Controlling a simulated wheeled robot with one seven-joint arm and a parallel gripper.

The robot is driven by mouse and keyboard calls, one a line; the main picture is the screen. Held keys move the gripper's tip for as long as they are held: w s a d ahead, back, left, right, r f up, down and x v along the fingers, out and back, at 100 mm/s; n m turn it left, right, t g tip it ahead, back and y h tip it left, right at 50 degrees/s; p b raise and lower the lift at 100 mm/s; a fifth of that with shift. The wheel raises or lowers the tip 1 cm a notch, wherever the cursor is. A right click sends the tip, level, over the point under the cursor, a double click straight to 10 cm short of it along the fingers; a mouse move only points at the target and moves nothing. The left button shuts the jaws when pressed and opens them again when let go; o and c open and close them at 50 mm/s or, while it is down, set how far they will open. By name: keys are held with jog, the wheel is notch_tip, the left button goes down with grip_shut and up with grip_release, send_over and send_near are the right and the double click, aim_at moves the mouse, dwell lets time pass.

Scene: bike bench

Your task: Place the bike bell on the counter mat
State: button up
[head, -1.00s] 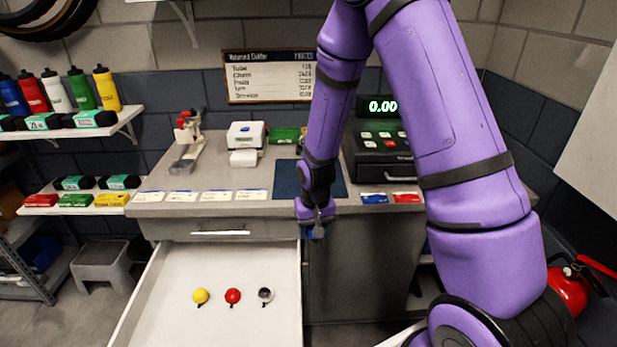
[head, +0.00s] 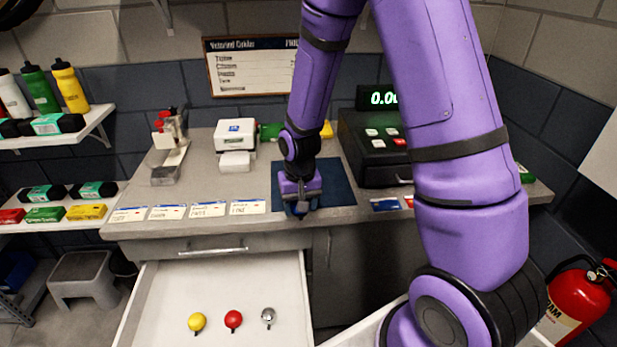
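My gripper (head: 301,210) points down over the front part of the dark blue counter mat (head: 337,180). A small blue thing, seemingly a blue bike bell (head: 291,209), shows at its fingertips. The fingers appear shut on it, and they hide most of it. I cannot tell whether the bell touches the mat. Three other bells lie apart in the open drawer below: a yellow bell (head: 197,321), a red bell (head: 233,318) and a silver bell (head: 268,316).
The open white drawer (head: 165,290) juts out below the counter (head: 230,225). A cash register (head: 375,150) stands right of the mat. A white box-like device (head: 235,135) and a row of price cards (head: 207,209) are left of it. A red fire extinguisher (head: 580,300) stands at right.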

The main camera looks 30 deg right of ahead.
jog(key=w+d, duration=0.3)
jog(key=d, duration=0.1)
jog(key=w+d+f, duration=0.1)
jog(key=w+d, duration=0.2)
jog(key=d, duration=0.1)
jog(key=w+d, duration=0.3)
jog(key=d, duration=0.1)
jog(key=shift+w+d+f, duration=0.15)
jog(key=shift+f, duration=1.85)
jog(key=o, duration=0.5)
jog(key=shift+f, duration=0.15)
jog(key=o, duration=0.4)
